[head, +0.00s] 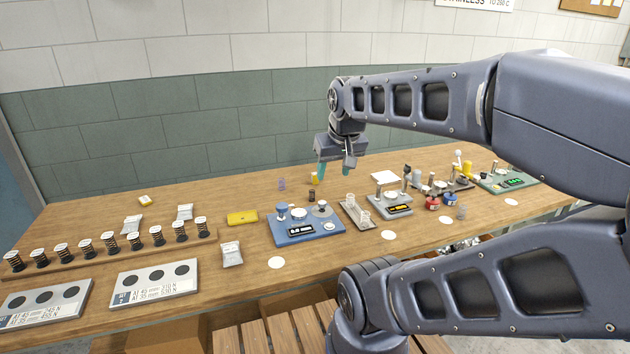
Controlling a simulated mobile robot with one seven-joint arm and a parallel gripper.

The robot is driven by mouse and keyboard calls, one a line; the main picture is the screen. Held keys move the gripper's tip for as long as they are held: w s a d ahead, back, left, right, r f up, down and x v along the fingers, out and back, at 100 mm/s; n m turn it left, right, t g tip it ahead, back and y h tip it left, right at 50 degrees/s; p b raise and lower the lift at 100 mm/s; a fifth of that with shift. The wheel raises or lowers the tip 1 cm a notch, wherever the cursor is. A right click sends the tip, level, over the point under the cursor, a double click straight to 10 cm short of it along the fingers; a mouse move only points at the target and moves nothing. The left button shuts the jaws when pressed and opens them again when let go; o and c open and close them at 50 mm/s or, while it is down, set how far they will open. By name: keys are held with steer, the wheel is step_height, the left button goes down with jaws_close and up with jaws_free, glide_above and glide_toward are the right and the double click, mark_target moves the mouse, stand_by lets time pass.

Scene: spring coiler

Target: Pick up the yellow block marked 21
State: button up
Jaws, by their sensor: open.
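Several yellow things are in the head view, and no 21 can be read on any of them. A small upright yellow block (314,178) stands at the back of the bench, just left of my gripper in the picture. A flat yellow box (242,217) lies left of the blue device. A small yellow and white piece (145,200) lies at the back left. A yellow item (467,169) stands at the right. My gripper (335,174) points down with its fingers apart and nothing seen between them. Its exact height above the bench is hard to tell.
The wooden bench (330,268) holds a blue device (303,234), a grey device (391,205) and a green one (508,181). A row of springs (110,244) stands on a rack at left, behind two plates with holes (154,282). The back middle has free room.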

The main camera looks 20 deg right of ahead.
steer(key=shift+o, duration=0.2)
steer(key=w+d+r+m+g, duration=0.1)
steer(key=w+r+m, duration=0.1)
steer(key=w, duration=0.5)
steer(key=w+d+r+m, duration=0.1)
steer(key=w+r+m, duration=0.1)
steer(key=w, duration=0.5)
steer(key=m+g, duration=0.4)
steer(key=m, duration=1)
glide_above(316, 174)
steer(key=f, duration=2.5)
steer(key=shift+w+a+f, duration=0.15)
steer(key=shift+w+f, duration=0.1)
steer(key=shift+f, duration=0.1)
steer(key=shift+w+f, duration=0.1)
steer(key=shift+f, duration=5.45)
steer(key=c, duration=1)
